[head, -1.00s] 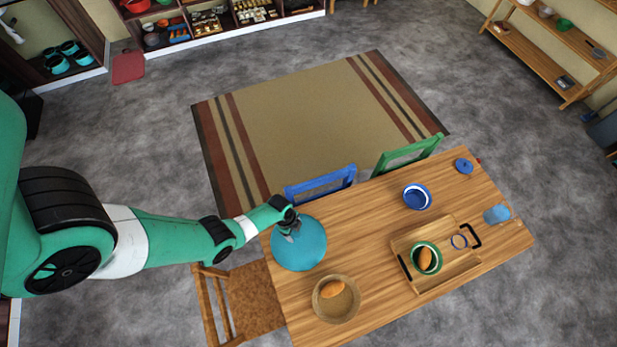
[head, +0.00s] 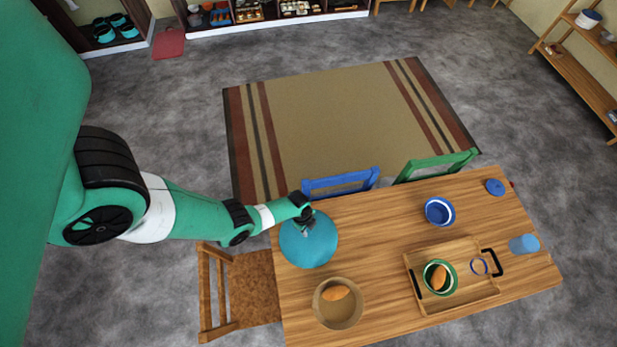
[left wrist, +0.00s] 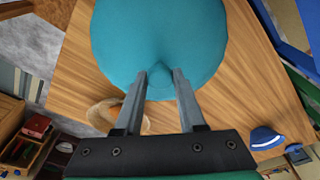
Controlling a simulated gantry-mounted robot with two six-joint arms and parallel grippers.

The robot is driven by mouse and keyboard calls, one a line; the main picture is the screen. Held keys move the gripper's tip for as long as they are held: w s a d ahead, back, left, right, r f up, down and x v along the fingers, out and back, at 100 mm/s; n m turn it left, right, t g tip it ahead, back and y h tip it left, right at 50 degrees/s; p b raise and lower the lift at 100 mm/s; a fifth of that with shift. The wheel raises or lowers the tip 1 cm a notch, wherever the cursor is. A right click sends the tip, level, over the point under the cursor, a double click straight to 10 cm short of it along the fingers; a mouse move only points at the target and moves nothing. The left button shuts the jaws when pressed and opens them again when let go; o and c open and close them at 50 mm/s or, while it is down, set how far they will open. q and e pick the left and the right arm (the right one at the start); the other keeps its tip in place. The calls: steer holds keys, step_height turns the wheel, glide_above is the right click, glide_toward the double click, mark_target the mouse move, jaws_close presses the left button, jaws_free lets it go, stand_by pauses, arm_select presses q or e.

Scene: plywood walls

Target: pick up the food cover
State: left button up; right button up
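The food cover (head: 312,248) is a teal dome on the left end of the wooden table. It fills the upper middle of the left wrist view (left wrist: 155,30). My left gripper (head: 306,226) is at the top of the dome. In the left wrist view its two grey fingers (left wrist: 161,75) stand apart over the cover's top, with teal surface showing between them. I see no clear grip on the cover. The top of the cover is partly hidden by my gripper in the head view. My right gripper is not in view.
On the table (head: 375,260) are a brown bowl (head: 338,312) with a bread-like item, a wooden tray (head: 455,252) holding a green bowl (head: 427,276), a blue bowl (head: 440,212) and a blue cup (head: 524,244). Blue (head: 340,181) and green (head: 437,166) chairs stand behind.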

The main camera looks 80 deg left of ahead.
arm_select(q)
jaws_close()
stand_by(1.0)
